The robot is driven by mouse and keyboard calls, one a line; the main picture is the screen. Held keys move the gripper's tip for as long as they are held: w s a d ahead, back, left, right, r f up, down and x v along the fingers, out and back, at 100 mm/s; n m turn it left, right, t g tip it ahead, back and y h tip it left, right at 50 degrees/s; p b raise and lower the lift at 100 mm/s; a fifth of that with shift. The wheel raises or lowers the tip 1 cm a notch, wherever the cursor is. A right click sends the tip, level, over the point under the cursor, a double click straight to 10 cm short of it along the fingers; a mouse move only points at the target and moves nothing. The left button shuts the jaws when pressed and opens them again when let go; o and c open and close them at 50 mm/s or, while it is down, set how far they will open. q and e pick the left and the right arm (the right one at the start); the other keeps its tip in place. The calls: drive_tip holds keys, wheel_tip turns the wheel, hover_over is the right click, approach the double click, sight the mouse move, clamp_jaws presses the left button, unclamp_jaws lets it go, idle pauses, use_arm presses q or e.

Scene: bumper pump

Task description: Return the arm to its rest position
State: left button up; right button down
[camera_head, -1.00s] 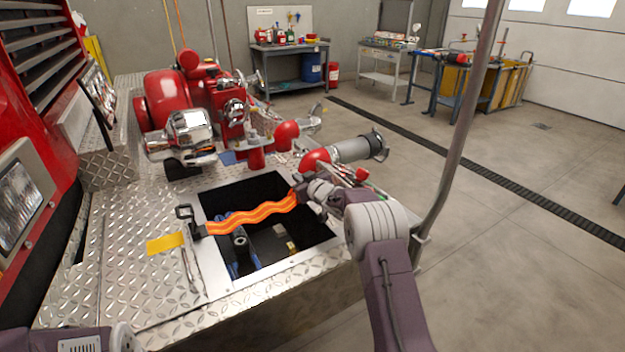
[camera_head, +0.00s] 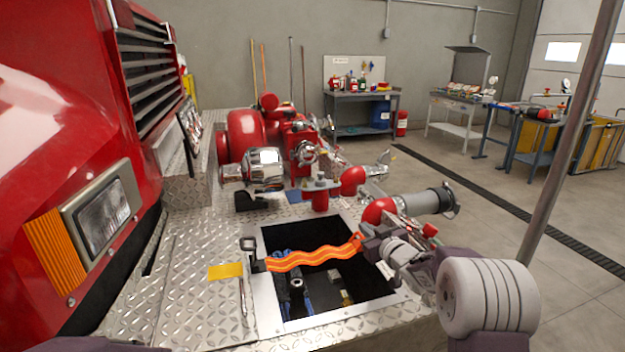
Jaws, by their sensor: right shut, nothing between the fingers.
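My right arm comes in from the lower right, and its right gripper (camera_head: 363,240) is shut and empty. It sits above the right edge of the square opening (camera_head: 345,311) in the bumper deck. An orange strap (camera_head: 312,257) with yellow lines spans the opening in waves. The strap's left end meets a black buckle (camera_head: 252,256) on the deck, and its right end shows right beside my gripper's tips. I cannot tell whether they touch. My left gripper is out of view; only a dark piece of my left arm shows at the bottom left.
The red truck front (camera_head: 60,120) with its headlight stands close on the left. A red and chrome pump (camera_head: 262,165) stands behind the opening. A capped grey pipe (camera_head: 425,202) lies close behind my right gripper. A metal pole (camera_head: 570,150) rises at right.

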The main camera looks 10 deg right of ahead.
drive_tip(key=s+a+r, duration=0.2)
drive_tip(key=a+r, duration=0.1)
drive_tip(key=a, duration=0.1)
drive_tip(key=s+f+m+g+h, duration=0.15)
drive_tip(key=s+f+g, duration=0.45)
drive_tip(key=s, duration=0.6)
drive_tip(key=s+f+m+g, duration=0.2)
drive_tip(key=s+f+g, duration=0.2)
drive_tip(key=s+f, duration=0.55)
drive_tip(key=s+f+m+g+h, duration=0.1)
drive_tip(key=s+f+g, duration=0.35)
drive_tip(key=s, duration=1.05)
wheel_tip(320, 180, up, 18)
drive_tip(key=w+p, duration=0.1)
drive_tip(key=p, duration=1.7)
drive_tip(key=shift+a+f, duration=0.15)
drive_tip(key=shift+a, duration=0.2)
